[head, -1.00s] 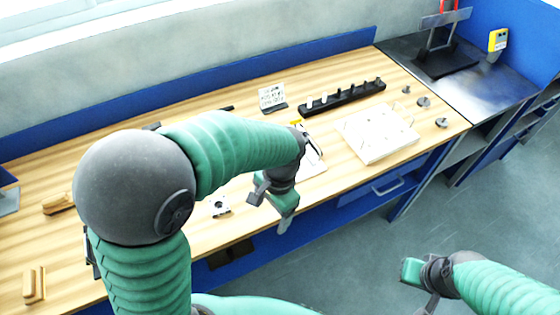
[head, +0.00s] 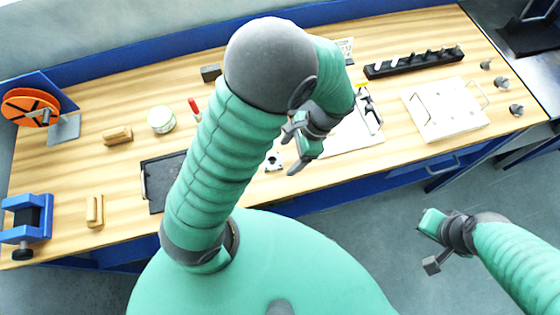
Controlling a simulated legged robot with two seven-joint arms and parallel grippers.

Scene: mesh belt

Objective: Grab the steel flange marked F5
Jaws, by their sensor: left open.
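My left gripper (head: 298,164) is open and empty, pointing down near the bench's front edge. My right gripper (head: 428,226) hangs over the floor, clear of the bench; its jaws are unclear.
A white board with wire handles (head: 445,112) and a black rack of pegs (head: 414,62) stand on the right. A black tray (head: 153,188), green-white roll (head: 161,119), wooden blocks (head: 117,135) and blue vise (head: 27,222) lie left. My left arm hides the bench's middle.

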